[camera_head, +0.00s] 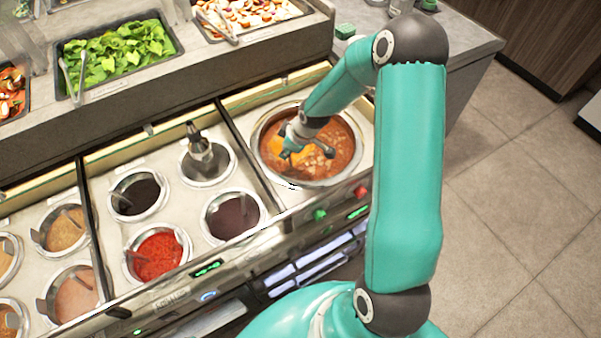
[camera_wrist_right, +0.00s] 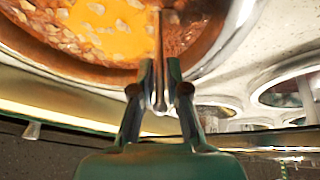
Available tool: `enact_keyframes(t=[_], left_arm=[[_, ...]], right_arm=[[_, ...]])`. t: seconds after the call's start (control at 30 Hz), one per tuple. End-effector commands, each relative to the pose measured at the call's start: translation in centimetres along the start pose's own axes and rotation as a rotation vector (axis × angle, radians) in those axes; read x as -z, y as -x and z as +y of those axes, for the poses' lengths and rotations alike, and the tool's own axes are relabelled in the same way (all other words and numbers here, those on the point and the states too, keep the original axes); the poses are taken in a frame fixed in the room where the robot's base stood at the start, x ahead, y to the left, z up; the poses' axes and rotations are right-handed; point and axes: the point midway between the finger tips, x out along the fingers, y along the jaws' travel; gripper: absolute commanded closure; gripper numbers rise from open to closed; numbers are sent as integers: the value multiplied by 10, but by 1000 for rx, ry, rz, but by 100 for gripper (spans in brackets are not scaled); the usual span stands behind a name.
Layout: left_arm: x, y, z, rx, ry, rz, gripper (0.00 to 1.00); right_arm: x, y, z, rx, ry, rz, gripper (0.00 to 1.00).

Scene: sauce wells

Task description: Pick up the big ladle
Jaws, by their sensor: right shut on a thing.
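The big round soup well (camera_head: 343,172) holds an orange-brown stew at the right end of the counter. It fills the top left of the right wrist view, where its metal rim (camera_wrist_right: 222,38) shows. My right gripper (camera_head: 291,146) is over this well, low above the stew. In the right wrist view my right gripper (camera_wrist_right: 160,88) is shut on a thin metal handle, the big ladle's handle (camera_wrist_right: 158,48), which reaches up over the stew. The ladle's bowl cannot be made out. My left gripper is not in view.
Smaller sauce wells stand to the left, with red sauce (camera_head: 157,257), dark sauce (camera_head: 232,216) and a dark-topped utensil (camera_head: 199,146) in one. Behind is a raised shelf with a lettuce tray (camera_head: 117,52). Floor (camera_head: 510,200) is clear at right.

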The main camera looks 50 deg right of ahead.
Motion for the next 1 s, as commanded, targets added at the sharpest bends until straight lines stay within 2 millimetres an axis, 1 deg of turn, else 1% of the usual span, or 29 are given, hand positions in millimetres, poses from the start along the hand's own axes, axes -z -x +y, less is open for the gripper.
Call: enact_keyframes(t=[0.27, 0.47, 0.6, 0.67, 0.77, 1.0], left_arm=[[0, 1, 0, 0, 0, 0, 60], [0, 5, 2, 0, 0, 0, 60], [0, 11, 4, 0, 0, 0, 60], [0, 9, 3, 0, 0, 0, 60], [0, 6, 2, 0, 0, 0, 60], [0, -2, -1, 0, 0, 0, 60]], right_arm=[[1, 2, 1, -1, 1, 1, 100], [7, 14, 3, -3, 2, 2, 100], [15, 33, 5, -4, 1, 4, 100], [19, 42, 7, -7, 2, 5, 100], [29, 65, 10, -8, 2, 8, 100], [54, 126, 18, -7, 3, 8, 100]])
